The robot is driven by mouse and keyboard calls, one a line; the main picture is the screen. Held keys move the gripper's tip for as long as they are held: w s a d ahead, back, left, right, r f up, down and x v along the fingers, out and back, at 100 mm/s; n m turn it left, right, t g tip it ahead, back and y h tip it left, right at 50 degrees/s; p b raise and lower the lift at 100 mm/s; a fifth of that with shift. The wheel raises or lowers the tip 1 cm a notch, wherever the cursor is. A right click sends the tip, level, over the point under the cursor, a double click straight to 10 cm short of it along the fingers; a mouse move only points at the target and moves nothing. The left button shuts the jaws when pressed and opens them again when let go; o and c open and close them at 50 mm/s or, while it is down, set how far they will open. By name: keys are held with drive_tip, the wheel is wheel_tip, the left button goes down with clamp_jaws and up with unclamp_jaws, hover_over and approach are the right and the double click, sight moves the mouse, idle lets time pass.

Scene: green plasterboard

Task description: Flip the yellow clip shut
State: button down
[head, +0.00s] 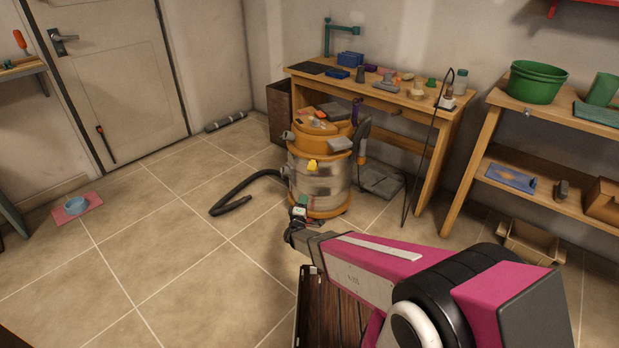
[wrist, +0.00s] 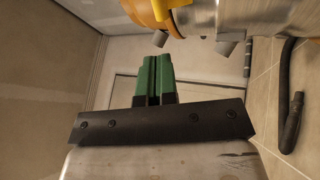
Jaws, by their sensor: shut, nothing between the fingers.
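The yellow clip (head: 312,164) is on the front of the shop vacuum (head: 320,185), just below its orange lid, against the upper part of the clear-grey drum. It is too small to tell how far it stands out. In the wrist view a yellow part (wrist: 175,9), likely the clip, shows at the top edge beside the orange rim, partly cut off. My gripper (head: 299,204) is in front of the drum, lower than the clip and apart from it in the picture. In the wrist view its green fingers (wrist: 153,75) are together with nothing between them.
A black hose (head: 240,195) lies on the floor left of the vacuum. A workbench (head: 395,93) with tools stands behind, and a shelf (head: 495,100) with a green tub (head: 538,83) is at right. The tiled floor at left is mostly clear.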

approach(311, 167)
drive_tip(key=shift+n, duration=0.4)
drive_tip(key=x, duration=0.4)
drive_tip(key=f+x, duration=0.1)
drive_tip(key=x, duration=0.1)
drive_tip(key=shift+w+d+r, duration=0.1)
drive_tip(key=shift+w+d, duration=0.05)
drive_tip(key=shift+w, duration=0.15)
drive_tip(key=shift+w+d+r+g, duration=0.1)
drive_tip(key=shift+r+g, duration=0.5)
drive_tip(key=shift+r, duration=0.15)
drive_tip(key=shift+w+r+g, duration=0.3)
drive_tip(key=shift+r+g, duration=0.15)
drive_tip(key=shift+g, duration=0.25)
drive_tip(key=shift+w+d+r+y, duration=0.1)
drive_tip(key=shift+w+r+y, duration=0.2)
drive_tip(key=shift+w+r, duration=0.15)
drive_tip(key=shift+s, duration=0.1)
